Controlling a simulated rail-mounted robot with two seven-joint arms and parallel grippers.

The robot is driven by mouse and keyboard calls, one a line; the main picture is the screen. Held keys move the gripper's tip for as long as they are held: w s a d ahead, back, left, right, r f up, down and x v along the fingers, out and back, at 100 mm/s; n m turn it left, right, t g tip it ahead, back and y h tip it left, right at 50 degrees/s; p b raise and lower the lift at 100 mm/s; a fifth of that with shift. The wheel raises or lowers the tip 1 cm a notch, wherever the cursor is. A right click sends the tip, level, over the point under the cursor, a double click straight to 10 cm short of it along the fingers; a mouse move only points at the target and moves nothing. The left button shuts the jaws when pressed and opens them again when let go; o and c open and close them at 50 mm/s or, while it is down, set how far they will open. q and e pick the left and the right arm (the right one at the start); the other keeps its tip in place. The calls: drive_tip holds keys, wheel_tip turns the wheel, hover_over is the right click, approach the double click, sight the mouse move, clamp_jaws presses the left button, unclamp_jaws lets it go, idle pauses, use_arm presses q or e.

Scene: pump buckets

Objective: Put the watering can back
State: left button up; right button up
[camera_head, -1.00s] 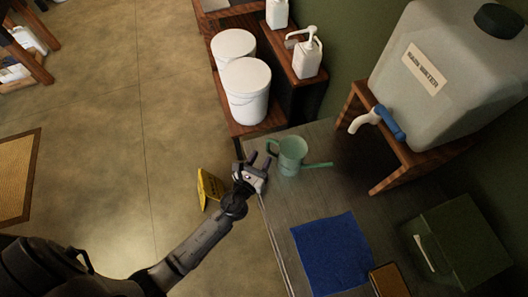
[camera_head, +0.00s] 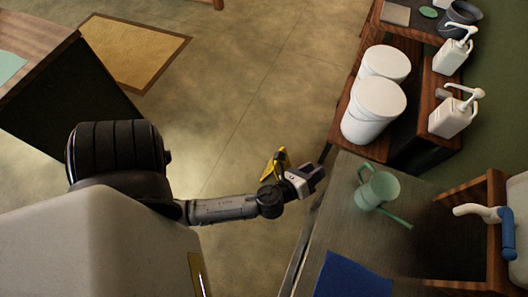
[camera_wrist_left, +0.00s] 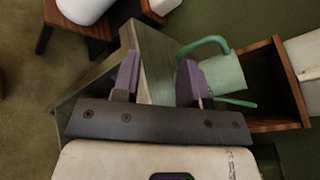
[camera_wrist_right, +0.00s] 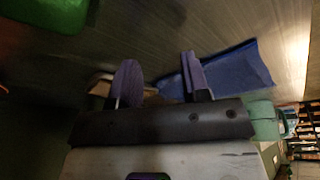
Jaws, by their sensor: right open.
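The green watering can (camera_head: 380,189) stands on the grey table (camera_head: 338,205), its handle towards the upper left and its spout towards the lower right. My left gripper (camera_head: 318,173) is by the table's left edge, apart from the can. In the left wrist view, its purple fingers (camera_wrist_left: 157,80) are spread with nothing held between them; the can (camera_wrist_left: 224,76) is beyond and right of the right finger. My right gripper (camera_wrist_right: 162,80) is open and empty in its wrist view; its arm is not visible in the head view. A green shape (camera_wrist_right: 265,120), likely the can, shows at right there.
A blue cloth (camera_head: 350,278) lies on the table's near part. A wooden stand (camera_head: 470,262) with a blue-handled tap (camera_head: 508,235) is at right. Two white buckets (camera_head: 372,112) and white pump bottles (camera_head: 455,112) are behind. A yellow sign (camera_head: 275,163) stands on the floor.

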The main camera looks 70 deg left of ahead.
use_arm(q)
drive_tip(key=s+d+f+n+g+h, duration=0.1)
drive_tip(key=s+n+g+h, duration=0.1)
drive_tip(key=s+n+g, duration=0.4)
drive_tip(key=s+d+f+n+g+h, duration=0.1)
drive_tip(key=s+d+n+g+h, duration=0.1)
drive_tip(key=s+n+g, duration=0.4)
drive_tip(key=s+n+h, duration=0.1)
drive_tip(key=s+n, duration=0.4)
drive_tip(key=n, duration=0.5)
drive_tip(key=shift+s+d+f, duration=0.2)
drive_tip(key=shift+s+f, duration=0.15)
drive_tip(key=shift+f, duration=0.05)
drive_tip(key=shift+c, duration=0.4)
